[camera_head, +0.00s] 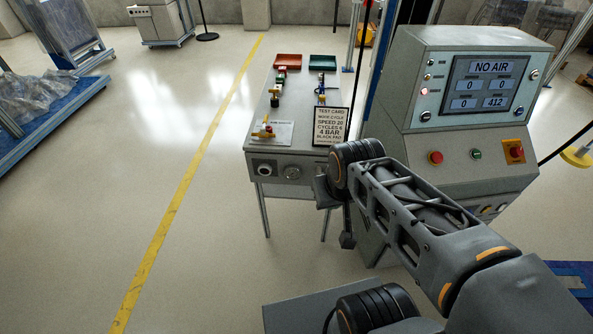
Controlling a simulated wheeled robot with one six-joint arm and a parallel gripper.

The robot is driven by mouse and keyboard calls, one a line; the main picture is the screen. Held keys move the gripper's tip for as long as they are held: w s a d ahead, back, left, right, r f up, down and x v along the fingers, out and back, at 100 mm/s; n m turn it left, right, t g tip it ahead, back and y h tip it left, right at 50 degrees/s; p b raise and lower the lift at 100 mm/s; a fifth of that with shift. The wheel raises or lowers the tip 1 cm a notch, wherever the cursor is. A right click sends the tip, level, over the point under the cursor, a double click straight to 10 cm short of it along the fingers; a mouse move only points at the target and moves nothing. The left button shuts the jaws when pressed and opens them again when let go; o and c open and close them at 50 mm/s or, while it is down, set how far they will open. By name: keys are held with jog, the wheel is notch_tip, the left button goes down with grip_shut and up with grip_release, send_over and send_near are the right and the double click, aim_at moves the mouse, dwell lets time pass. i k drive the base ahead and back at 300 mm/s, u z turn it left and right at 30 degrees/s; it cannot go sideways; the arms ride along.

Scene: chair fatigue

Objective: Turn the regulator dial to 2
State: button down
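A small grey bench (225,134) stands left of the console. Its front panel holds a dark round knob (264,169) in a pale mount and a round silver-rimmed fitting (292,172). Either could be the regulator dial; markings and pointer are too small to read. My arm reaches in from the lower right. My gripper (324,190) seems to be the grey end beside the wrist, near the panel's right end and apart from both round parts. Its fingers cannot be made out.
A test card (331,126) stands on the bench, with red (287,61) and green (322,62) trays behind. The console screen (482,84) reads "NO AIR", with 412 at lower right. The console has a red button (436,157). Floor left of the bench is clear.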

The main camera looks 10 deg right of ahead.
aim_at(264, 169)
jog(key=k, duration=0.25)
jog(key=u, duration=1.15)
jog(key=i, duration=0.75)
jog(key=u, duration=0.2)
